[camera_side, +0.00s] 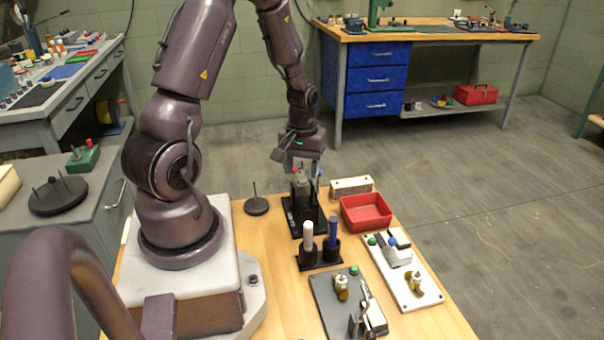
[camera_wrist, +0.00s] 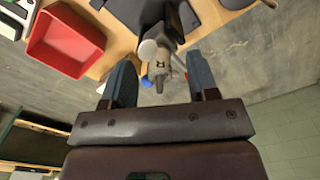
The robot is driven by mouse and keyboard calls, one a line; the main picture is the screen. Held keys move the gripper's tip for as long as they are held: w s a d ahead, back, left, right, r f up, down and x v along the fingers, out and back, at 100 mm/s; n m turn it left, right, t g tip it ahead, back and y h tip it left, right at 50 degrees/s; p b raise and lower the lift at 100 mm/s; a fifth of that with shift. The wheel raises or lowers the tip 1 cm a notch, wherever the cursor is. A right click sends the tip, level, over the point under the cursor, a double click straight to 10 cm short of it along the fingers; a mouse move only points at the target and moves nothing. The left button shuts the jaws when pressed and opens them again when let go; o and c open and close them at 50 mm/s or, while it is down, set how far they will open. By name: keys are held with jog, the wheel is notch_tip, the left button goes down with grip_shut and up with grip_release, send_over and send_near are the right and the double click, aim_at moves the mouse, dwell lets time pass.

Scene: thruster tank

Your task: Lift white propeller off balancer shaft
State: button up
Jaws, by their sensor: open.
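My gripper (camera_side: 304,176) points down over the dark grey balancer (camera_side: 302,187) in the side view. In the wrist view its two blue-grey fingers stand wide apart (camera_wrist: 162,76), one on each side of the balancer top (camera_wrist: 168,55), with a visible gap. A pale round-ended part (camera_wrist: 148,48) shows beside the balancer top, and a short dark pin (camera_wrist: 159,84) lies between the fingers. I cannot clearly make out the white propeller or how it sits on the shaft; in the side view the fingers partly cover that spot.
A red bin (camera_side: 366,212) and a pale block (camera_side: 351,186) stand right of the balancer. A black holder (camera_side: 320,262) with a white and a blue cylinder stands in front. Two fixture plates lie farther forward. A round dark base with a pin (camera_side: 256,206) stands left.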

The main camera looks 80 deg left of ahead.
jog(key=shift+f, duration=0.5)
jog(key=c, duration=1)
notch_tip(320, 180, up, 10)
jog(key=shift+r, duration=0.1)
